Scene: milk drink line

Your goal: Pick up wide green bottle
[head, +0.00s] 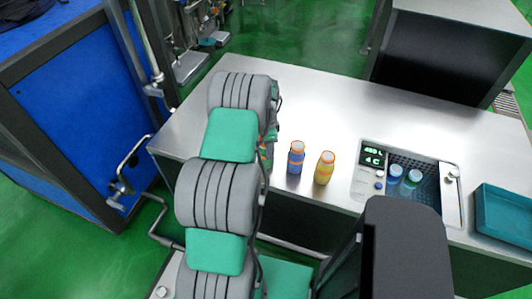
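A narrow sliver of a greenish object (264,152) shows at the right edge of my arm, on the steel counter's near side. My arm hides most of it, so I cannot tell whether it is the wide green bottle. My arm rises through the middle of the head view and covers that part of the counter. My gripper is hidden behind the arm links, so I cannot see its fingers. A blue bottle with an orange cap (296,158) and a yellow bottle with an orange cap (325,168) stand upright to the right of the sliver.
The steel counter (330,105) is bare behind the bottles. A cooler well (433,200) on the right holds a blue bottle (393,176) and a teal bottle (411,182). A teal tray (503,213) lies at the far right. A blue-panelled cabinet (75,120) stands left.

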